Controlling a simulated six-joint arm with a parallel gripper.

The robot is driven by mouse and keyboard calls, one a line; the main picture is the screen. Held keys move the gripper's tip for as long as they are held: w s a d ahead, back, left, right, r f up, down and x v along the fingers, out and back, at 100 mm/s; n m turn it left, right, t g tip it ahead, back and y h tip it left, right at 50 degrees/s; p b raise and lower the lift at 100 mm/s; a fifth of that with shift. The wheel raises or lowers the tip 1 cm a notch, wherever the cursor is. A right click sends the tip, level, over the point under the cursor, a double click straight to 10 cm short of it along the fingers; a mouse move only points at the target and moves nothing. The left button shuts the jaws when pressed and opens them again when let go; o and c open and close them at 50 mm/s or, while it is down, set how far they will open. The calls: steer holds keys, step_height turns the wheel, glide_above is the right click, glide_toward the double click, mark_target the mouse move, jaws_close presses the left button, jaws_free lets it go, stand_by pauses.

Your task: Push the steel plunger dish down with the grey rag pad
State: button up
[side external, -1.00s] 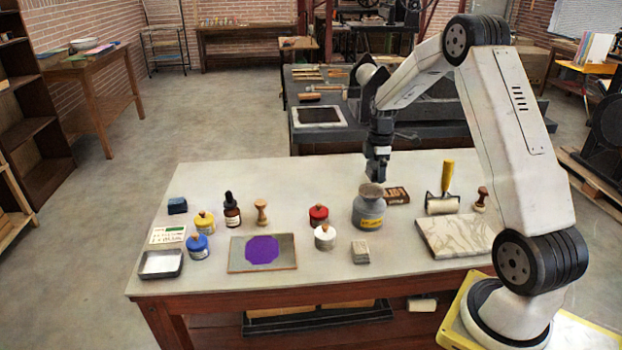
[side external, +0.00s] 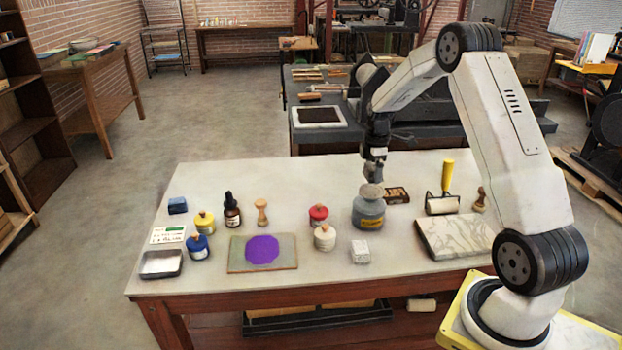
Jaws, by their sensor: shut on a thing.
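A grey plunger can (side external: 369,212) with a yellow label stands upright on the table, right of the middle. Its steel plunger dish (side external: 371,191) is the round top. My gripper (side external: 375,172) points down just above the dish, shut on a small grey thing that I take for the grey rag pad (side external: 374,179). The pad is small and partly hidden by the fingers. I cannot tell whether it touches the dish.
A pale grey block (side external: 360,251) lies in front of the can. A brown box (side external: 396,195), a yellow-handled roller (side external: 444,192) and a marble slab (side external: 457,235) lie right. A purple-patterned plate (side external: 236,255) lies further left.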

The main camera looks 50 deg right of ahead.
mark_target(371, 191)
steer(key=shift+f, duration=1.8)
steer(key=shift+f, duration=1.2)
stand_by(2.6)
steer(key=shift+r, duration=3.6)
